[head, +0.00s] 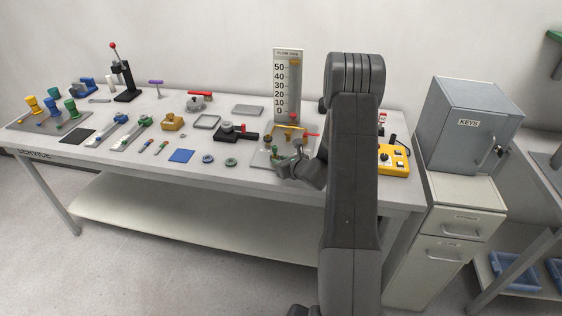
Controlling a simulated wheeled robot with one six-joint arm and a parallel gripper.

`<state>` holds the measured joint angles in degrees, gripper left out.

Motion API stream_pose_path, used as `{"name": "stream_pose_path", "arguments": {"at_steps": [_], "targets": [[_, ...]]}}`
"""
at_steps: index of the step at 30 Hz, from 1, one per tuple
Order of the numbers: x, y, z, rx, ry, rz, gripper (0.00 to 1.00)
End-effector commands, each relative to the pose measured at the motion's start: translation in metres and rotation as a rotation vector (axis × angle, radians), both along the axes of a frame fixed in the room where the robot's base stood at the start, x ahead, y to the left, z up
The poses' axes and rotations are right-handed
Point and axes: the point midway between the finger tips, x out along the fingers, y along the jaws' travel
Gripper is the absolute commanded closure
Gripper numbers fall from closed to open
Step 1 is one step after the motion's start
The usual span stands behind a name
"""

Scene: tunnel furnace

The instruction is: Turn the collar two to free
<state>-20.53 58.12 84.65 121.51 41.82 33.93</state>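My gripper (291,167) is small in the head view, at the front right part of the bench, low over a light plate (262,160) with a brass pipe fitting (290,132). The fitting has a red lever or pointer at its right. My gripper overlaps the fitting's lower part; whether they touch is unclear. My arm hides what lies behind it on the right. No label for collar two can be read, so I cannot tell which part it is or how it is set. The fingers are too small to show whether they are open or shut.
A flow gauge board (288,85) stands behind the fitting. A black and grey clamp (235,132) lies to its left. A yellow control box (394,160) is right of my arm. Several tools and fittings cover the bench (215,172). A grey key cabinet (470,120) stands at right.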

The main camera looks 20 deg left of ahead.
Motion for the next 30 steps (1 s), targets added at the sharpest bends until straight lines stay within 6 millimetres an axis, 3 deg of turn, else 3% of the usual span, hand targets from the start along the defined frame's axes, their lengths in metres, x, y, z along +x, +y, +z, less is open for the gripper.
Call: {"name": "stream_pose_path", "arguments": {"at_steps": [1,3,11,16,26,30], "targets": [[0.0,0.0,0.0,0.0,0.0,0.0,0.87],[0.0,0.0,0.0,0.0,0.0,0.0,1.0],[0.001,0.0,0.001,0.002,-0.001,-0.001,1.0],[0.001,0.001,0.0,0.001,-0.002,0.0,0.67],[0.0,-0.001,0.001,0.001,-0.001,0.0,0.65],[-0.005,-0.01,0.004,0.0,0.0,-0.001,0.65]]}}
